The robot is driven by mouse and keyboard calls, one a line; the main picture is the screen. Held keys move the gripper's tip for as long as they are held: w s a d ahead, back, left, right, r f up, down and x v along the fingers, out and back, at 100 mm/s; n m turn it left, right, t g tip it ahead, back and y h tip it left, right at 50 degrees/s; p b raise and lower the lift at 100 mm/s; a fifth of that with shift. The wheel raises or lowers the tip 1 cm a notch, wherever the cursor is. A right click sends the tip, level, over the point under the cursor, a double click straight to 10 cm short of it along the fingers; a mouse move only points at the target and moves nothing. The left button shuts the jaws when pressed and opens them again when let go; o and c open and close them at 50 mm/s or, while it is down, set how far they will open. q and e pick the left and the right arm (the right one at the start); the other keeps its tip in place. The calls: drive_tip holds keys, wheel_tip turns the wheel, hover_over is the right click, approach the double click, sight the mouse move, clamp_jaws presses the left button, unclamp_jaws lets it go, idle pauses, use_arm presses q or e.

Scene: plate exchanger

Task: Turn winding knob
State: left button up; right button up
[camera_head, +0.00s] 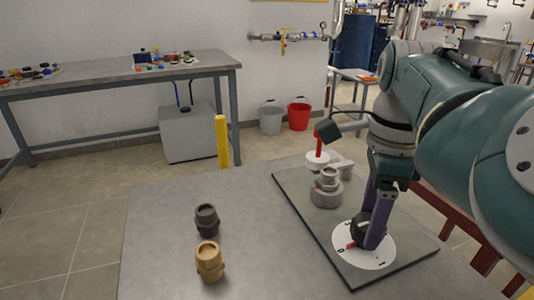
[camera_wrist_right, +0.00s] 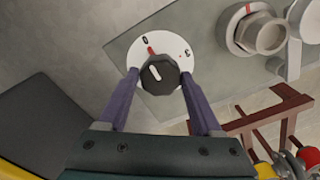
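The winding knob is a dark, faceted knob (camera_wrist_right: 160,75) with a white pointer line, on a white round dial (camera_head: 378,258) with a red mark and numbers. In the head view the dial sits at the near end of a grey-green plate on the table, and the knob is largely covered by my gripper. My right gripper (camera_head: 373,236) points down over the dial. In the right wrist view its two purple fingers (camera_wrist_right: 160,82) stand on either side of the knob, with narrow gaps seeming to show. My left gripper is not in view.
The plate (camera_head: 300,196) also carries a grey metal fitting (camera_head: 327,188) and a red-handled valve (camera_head: 317,152). A dark fitting (camera_head: 207,220) and a brass fitting (camera_head: 209,262) stand on the table left of the plate. A yellow post (camera_head: 222,141) rises behind the table.

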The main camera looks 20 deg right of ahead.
drive_tip(key=c, duration=0.9)
